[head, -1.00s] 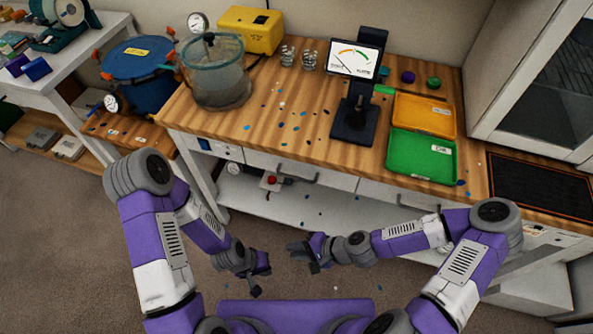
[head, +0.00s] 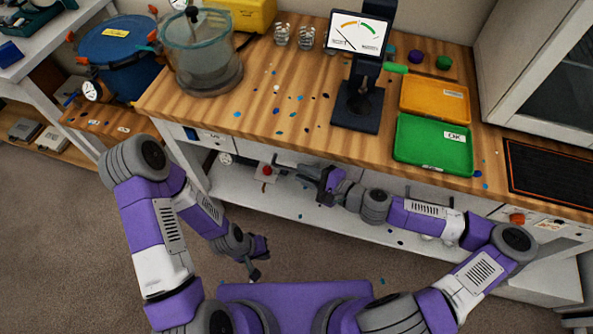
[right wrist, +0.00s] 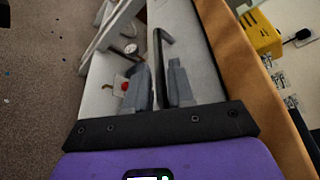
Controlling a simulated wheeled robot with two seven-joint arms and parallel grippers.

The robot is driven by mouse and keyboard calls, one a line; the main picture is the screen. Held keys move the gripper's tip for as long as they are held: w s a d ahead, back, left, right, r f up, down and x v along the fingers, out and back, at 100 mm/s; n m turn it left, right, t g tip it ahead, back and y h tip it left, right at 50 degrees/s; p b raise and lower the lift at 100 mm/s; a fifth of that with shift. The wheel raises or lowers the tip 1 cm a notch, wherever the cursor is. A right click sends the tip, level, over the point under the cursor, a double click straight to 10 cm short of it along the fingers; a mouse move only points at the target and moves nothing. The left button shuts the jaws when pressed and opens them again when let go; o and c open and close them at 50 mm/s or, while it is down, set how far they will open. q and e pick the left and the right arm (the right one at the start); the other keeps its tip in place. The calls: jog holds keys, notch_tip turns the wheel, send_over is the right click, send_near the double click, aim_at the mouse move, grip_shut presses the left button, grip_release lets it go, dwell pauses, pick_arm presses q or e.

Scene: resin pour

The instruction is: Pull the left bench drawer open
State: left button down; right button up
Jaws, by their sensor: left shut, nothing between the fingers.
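The left bench drawer (head: 257,157) has a white front under the wooden bench top and looks closed. My right gripper (head: 308,171) is at this drawer's front and covers most of its handle in the head view. In the right wrist view the dark bar handle (right wrist: 160,55) runs up between the two fingers of my right gripper (right wrist: 160,85). The fingers stand apart, with a gap showing beside the bar. My left gripper (head: 257,262) is shut and empty, low over the floor, away from the bench.
The bench top (head: 215,112) carries a glass vessel (head: 200,55), a dial gauge stand (head: 358,105), a green tray (head: 432,145) and an orange tray (head: 436,98). A white lower shelf (head: 240,190) lies under the drawers. The floor before the bench is clear.

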aim_at(296, 170)
jog(key=shift+b+x, duration=0.35)
jog(key=shift+x, duration=1.25)
grip_shut()
